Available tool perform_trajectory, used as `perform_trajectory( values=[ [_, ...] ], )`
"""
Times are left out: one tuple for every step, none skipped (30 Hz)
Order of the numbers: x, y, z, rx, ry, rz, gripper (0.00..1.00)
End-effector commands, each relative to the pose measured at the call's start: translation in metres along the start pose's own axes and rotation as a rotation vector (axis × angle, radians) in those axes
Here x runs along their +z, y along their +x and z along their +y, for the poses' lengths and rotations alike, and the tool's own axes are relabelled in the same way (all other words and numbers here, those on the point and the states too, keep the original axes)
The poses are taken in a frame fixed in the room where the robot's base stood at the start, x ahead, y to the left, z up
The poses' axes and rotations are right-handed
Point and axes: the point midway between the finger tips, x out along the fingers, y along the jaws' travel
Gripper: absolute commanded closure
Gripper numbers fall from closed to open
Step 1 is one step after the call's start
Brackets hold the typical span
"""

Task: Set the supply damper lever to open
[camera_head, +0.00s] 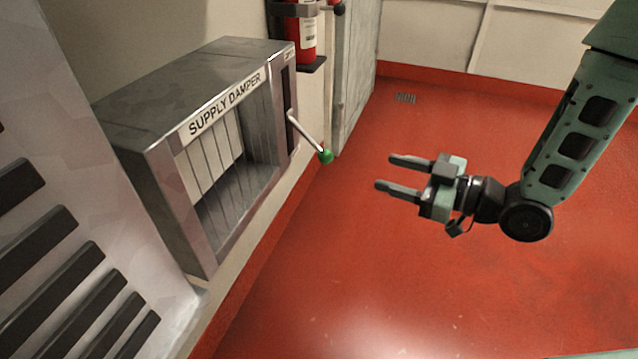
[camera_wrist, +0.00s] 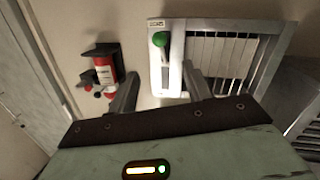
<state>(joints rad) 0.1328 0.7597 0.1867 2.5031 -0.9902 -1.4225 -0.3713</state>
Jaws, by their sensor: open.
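The supply damper (camera_head: 215,150) is a grey metal box on the left wall, with a "SUPPLY DAMPER" label and slats inside its frame. Its lever (camera_head: 305,133) is a light rod with a green knob (camera_head: 326,156). It juts out from a slotted side plate and slants down to the right in the head view. In the wrist view the green knob (camera_wrist: 161,39) shows in front of the plate, beyond the fingers. My gripper (camera_head: 385,171) is open and empty, to the right of the knob and apart from it. A small label (camera_wrist: 156,23) tops the plate; its text is too small to read surely.
A red fire extinguisher (camera_head: 307,35) hangs on a bracket beyond the damper; it also shows in the wrist view (camera_wrist: 105,75). A grey door or panel (camera_head: 355,70) stands past it. A slotted grey panel (camera_head: 85,240) is at near left. The red floor (camera_head: 400,280) is clear.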

Motion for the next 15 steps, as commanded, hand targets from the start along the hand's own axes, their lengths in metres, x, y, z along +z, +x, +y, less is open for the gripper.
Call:
perform_trajectory(
  values=[
    [0.017, -0.001, -0.003, 0.005, 0.006, 0.03, 0.5],
    [0.02, -0.003, -0.003, 0.007, 0.008, 0.045, 0.5],
    [0.022, -0.004, -0.003, 0.01, 0.009, 0.063, 0.5],
    [0.023, -0.005, -0.003, 0.011, 0.01, 0.074, 0.5],
    [0.023, -0.005, -0.003, 0.013, 0.011, 0.083, 0.5],
    [0.024, -0.006, -0.003, 0.014, 0.012, 0.091, 0.5],
    [0.024, -0.005, -0.003, 0.015, 0.012, 0.096, 0.5],
    [0.023, -0.004, -0.003, 0.015, 0.012, 0.099, 0.5],
    [0.023, -0.002, -0.003, 0.014, 0.011, 0.102, 0.5],
    [0.022, 0.001, -0.003, 0.013, 0.011, 0.104, 0.5],
    [0.022, 0.004, -0.003, 0.013, 0.01, 0.104, 0.5],
    [0.021, 0.01, -0.003, 0.013, 0.01, 0.104, 0.5],
    [0.021, 0.014, -0.003, 0.012, 0.01, 0.104, 0.5],
    [0.02, 0.02, -0.003, 0.013, 0.01, 0.104, 0.5],
    [0.019, 0.028, -0.004, 0.011, 0.01, 0.105, 0.5]
  ],
)
